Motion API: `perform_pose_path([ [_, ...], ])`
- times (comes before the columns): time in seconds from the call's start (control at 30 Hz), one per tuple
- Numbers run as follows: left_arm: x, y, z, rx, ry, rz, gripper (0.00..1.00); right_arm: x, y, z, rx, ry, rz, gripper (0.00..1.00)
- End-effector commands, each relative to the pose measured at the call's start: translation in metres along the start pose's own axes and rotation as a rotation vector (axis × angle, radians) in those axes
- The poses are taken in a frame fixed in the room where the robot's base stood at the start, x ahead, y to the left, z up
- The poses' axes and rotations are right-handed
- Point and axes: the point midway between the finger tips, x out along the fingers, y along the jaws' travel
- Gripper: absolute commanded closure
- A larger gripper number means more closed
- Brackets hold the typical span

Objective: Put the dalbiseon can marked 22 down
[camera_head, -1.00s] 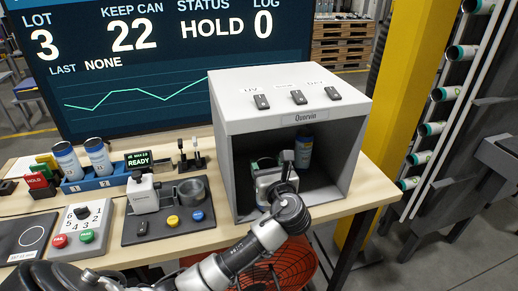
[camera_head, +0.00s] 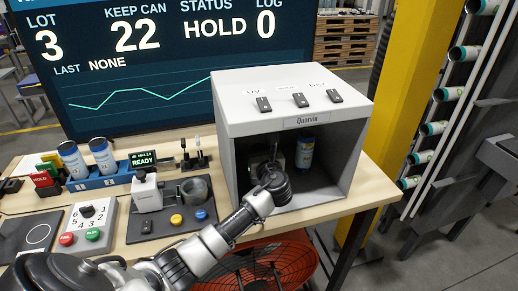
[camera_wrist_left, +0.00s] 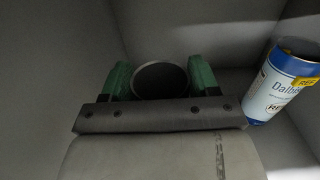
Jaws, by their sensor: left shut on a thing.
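My left gripper (camera_wrist_left: 161,82) reaches into the grey booth (camera_head: 341,160) from the front. In the left wrist view its green fingers are closed on either side of a can (camera_wrist_left: 160,68), whose round dark open end faces the camera. The held can's marking is not visible, and I cannot tell whether its base touches the booth floor. In the head view my wrist (camera_head: 271,183) hides the held can. A blue and white Dalbiseon can with a yellow REF label (camera_wrist_left: 286,82) stands to its right; it also shows in the head view (camera_head: 305,150). My right gripper is not in view.
Booth walls are close around the gripper. Three switches (camera_head: 300,100) sit on the booth roof. Two cans (camera_head: 102,156) stand in a blue rack (camera_head: 124,176) at left. A screen (camera_head: 170,60) reads KEEP CAN 22, HOLD.

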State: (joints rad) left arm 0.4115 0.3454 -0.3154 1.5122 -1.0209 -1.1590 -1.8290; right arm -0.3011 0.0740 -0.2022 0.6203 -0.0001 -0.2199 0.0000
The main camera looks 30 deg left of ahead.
Motion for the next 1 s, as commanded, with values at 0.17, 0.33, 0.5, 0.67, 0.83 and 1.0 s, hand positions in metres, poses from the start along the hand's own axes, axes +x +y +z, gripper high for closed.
perform_pose_path([
  [0.17, 0.000, 0.000, -0.002, 0.000, 0.000, 0.000, 0.33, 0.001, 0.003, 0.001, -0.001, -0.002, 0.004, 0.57],
  [0.33, 0.000, 0.000, -0.002, 0.000, 0.000, 0.000, 0.14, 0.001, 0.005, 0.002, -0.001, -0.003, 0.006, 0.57],
  [0.5, 0.000, 0.000, -0.002, 0.000, 0.000, 0.000, 0.14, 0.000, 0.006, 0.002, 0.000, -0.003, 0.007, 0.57],
  [0.67, -0.005, -0.001, -0.001, 0.000, 0.001, -0.001, 0.14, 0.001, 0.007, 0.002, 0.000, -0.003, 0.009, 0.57],
  [0.83, -0.035, -0.001, -0.002, -0.002, 0.002, -0.005, 0.14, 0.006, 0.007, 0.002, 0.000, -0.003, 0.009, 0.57],
  [1.0, -0.072, -0.001, -0.002, -0.003, 0.002, -0.004, 0.14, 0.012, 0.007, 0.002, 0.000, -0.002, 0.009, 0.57],
])
